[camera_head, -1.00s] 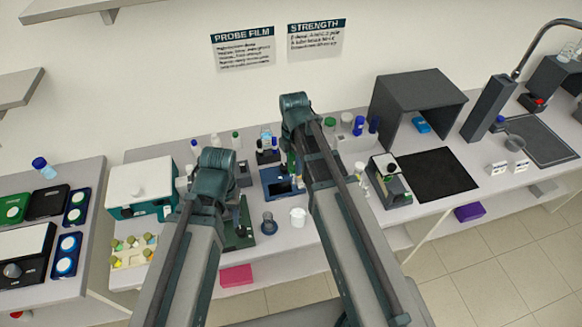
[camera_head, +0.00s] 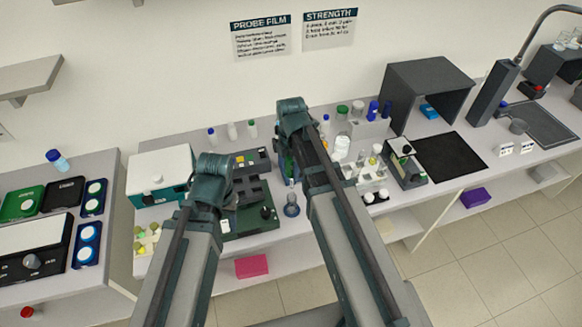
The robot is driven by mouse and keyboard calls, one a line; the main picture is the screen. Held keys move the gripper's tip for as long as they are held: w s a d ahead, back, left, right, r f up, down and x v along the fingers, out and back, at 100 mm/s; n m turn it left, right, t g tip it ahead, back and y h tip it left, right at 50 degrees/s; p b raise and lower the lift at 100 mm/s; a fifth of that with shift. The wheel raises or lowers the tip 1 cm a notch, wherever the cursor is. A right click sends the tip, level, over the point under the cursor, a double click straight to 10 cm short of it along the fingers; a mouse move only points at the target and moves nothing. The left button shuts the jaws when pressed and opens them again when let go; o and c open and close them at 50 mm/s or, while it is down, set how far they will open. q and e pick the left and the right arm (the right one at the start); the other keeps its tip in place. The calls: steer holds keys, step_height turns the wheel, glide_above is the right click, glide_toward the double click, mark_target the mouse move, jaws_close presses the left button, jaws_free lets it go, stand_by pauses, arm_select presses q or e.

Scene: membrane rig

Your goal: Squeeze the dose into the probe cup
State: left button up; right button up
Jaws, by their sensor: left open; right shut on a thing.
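A small blue-tinted clear cup (camera_head: 291,207) stands near the front edge of the bench, just left of my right forearm. I cannot tell whether it is the probe cup. My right gripper (camera_head: 288,165) points down over the middle of the bench, behind that cup, mostly hidden by its own wrist and forearm. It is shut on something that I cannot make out. My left gripper (camera_head: 222,192) is open, pointing down at the left edge of a dark stepped device (camera_head: 250,192). Its fingertips are largely hidden by its wrist. No dose container is clearly visible.
A green board (camera_head: 240,224) lies below the stepped device. A white-and-teal box (camera_head: 160,172) stands at left. Right of my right arm are a rack of vials (camera_head: 372,170), a grey instrument (camera_head: 406,168), a black mat (camera_head: 448,157) and a dark hood (camera_head: 430,80).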

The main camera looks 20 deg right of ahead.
mark_target(291, 188)
arm_select(q)
steer(key=shift+f, duration=0.65)
arm_select(e)
steer(key=shift+f, duration=0.65)
arm_select(q)
steer(key=shift+f+b, duration=0.1)
steer(key=shift+b, duration=0.25)
arm_select(e)
steer(key=shift+f, duration=0.1)
step_height(291, 188, down, 9)
steer(key=b, duration=0.9)
steer(key=shift+f, duration=0.15)
arm_select(q)
step_height(291, 188, down, 9)
steer(key=shift+f, duration=0.15)
arm_select(e)
steer(key=o, duration=0.6)
jaws_close()
arm_select(q)
steer(key=shift+f, duration=0.1)
arm_select(e)
steer(key=shift+f, duration=0.15)
